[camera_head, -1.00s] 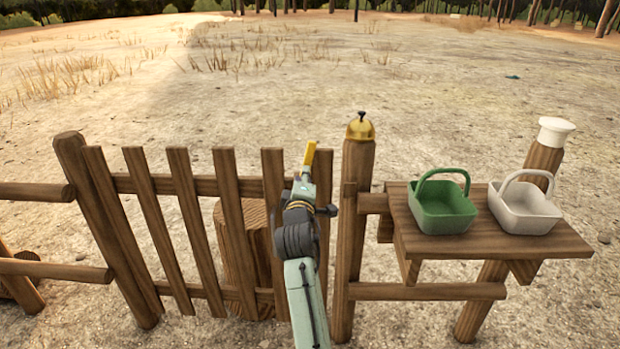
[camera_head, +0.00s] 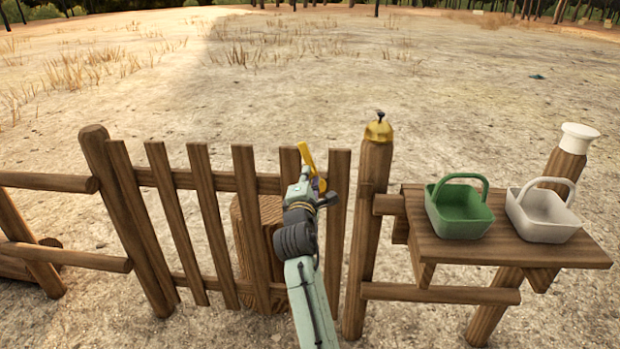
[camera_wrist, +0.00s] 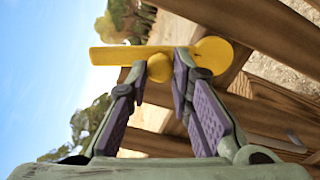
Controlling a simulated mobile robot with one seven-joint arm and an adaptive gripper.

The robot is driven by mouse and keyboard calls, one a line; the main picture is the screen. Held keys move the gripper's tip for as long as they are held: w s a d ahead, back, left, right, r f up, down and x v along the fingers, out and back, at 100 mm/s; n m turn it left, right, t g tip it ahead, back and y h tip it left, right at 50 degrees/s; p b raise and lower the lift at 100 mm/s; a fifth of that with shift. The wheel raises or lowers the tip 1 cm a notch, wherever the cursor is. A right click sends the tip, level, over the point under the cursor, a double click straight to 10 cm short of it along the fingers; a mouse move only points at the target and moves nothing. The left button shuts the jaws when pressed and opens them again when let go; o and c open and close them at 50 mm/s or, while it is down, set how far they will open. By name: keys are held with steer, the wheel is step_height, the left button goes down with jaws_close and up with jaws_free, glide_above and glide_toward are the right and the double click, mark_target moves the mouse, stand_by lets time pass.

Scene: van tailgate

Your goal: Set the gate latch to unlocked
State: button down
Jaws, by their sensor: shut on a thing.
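The gate latch is a yellow lever (camera_head: 306,156) near the top of the gate's right end. In the head view it rises from my gripper (camera_head: 311,176) and leans up to the left. In the wrist view the yellow bar (camera_wrist: 115,56) lies across the picture, with a round disc at its right end. My gripper (camera_wrist: 161,65) is shut on the latch's round yellow knob, one purple-padded finger on each side. In the head view my gripper hides the lower part of the latch.
The wooden gate (camera_head: 206,200) stands between two posts. A green basket (camera_head: 459,222) and a white basket (camera_head: 543,228) stand on a wooden shelf (camera_head: 500,250) to the right. Open sandy ground lies beyond.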

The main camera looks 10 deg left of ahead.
stand_by(0.3)
steer(key=c, duration=1.4)
jaws_free()
steer(key=shift+s, duration=0.1)
steer(key=s, duration=1.2)
steer(key=shift+w, duration=0.1)
steer(key=shift+c, duration=0.2)
